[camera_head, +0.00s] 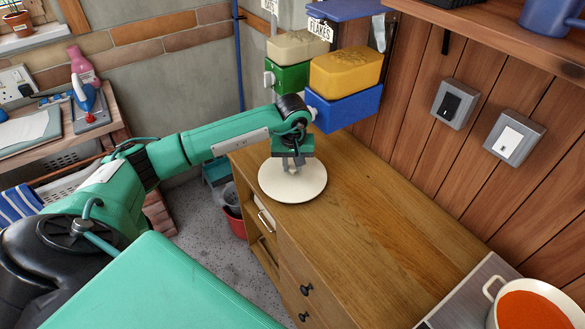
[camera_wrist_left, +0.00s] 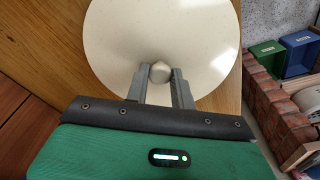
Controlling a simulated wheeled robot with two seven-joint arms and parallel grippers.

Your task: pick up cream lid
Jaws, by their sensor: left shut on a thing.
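The cream lid (camera_head: 293,187) is a round flat disc at the left end of the wooden cabinet top, near its edge. My left gripper (camera_head: 292,168) points down over the lid's middle. In the left wrist view its two grey fingers (camera_wrist_left: 160,76) stand on either side of the knob, shut on it. I cannot tell whether the lid touches the cabinet top. My right gripper is not in view.
The wooden cabinet top (camera_head: 380,220) is bare to the right of the lid. Blue (camera_head: 345,108) and yellow (camera_head: 346,72) boxes are just behind my left wrist. A pot of red-orange content (camera_head: 530,310) stands at the lower right. Wall switches (camera_head: 515,137) are on the right.

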